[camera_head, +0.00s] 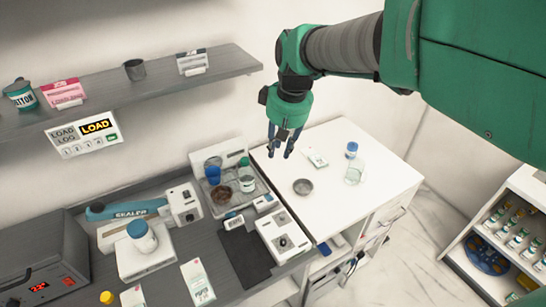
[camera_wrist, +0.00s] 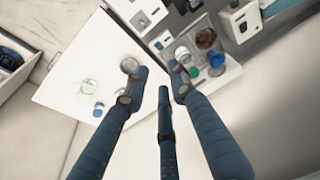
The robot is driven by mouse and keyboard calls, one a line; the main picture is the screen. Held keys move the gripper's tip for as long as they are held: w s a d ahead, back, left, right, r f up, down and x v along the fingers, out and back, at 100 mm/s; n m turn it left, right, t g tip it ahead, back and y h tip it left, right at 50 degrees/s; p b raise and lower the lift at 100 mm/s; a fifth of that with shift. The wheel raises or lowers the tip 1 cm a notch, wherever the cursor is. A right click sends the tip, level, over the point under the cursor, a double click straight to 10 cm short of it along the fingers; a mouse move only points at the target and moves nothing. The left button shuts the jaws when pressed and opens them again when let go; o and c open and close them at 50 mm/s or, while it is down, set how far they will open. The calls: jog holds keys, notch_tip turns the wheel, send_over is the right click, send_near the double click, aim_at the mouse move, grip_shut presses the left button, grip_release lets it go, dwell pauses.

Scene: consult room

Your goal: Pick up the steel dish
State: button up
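The steel dish (camera_head: 303,187) is a small round grey bowl standing on the white cabinet top (camera_head: 345,205). In the wrist view the dish (camera_wrist: 130,66) shows just beyond the tip of the left finger. My gripper (camera_head: 281,145) hangs above the back left part of the cabinet top, with its fingers pointing down. The wrist view shows the fingers (camera_wrist: 163,88) spread apart with nothing between them. The gripper is above the dish's level and apart from it.
A clear glass vessel (camera_head: 354,173), a blue-capped bottle (camera_head: 351,150) and a white card-like item (camera_head: 317,157) share the cabinet top. A tray (camera_head: 219,207) of cups and jars stands to its left.

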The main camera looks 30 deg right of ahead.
jog(key=w+d+f+g+y, duration=0.1)
jog(key=w+d+f, duration=0.2)
jog(key=d+f, duration=0.4)
jog(key=w+d+f+g+y, duration=0.1)
jog(key=w+d+f, duration=0.3)
jog(key=d+f, duration=0.3)
jog(key=w+d+f+g+p, duration=0.1)
jog(key=w+d+f, duration=0.3)
jog(key=d+f, duration=0.4)
jog(key=d, duration=0.4)
jog(key=shift+n+y, duration=0.4)
jog(key=shift+w+a+f, duration=0.1)
jog(key=shift+f, duration=0.05)
send_near(303, 188)
jog(key=shift+d+f+b, duration=0.2)
jog(key=shift+d+f, duration=0.1)
jog(key=shift+d, duration=0.3)
jog(key=shift+d+f+b, duration=0.2)
jog(key=shift+d+f, duration=0.15)
jog(key=shift+d, duration=0.2)
jog(key=shift+f, duration=0.1)
jog(key=shift+b+x, duration=0.45)
jog(key=shift+x, duration=2.05)
grip_shut()
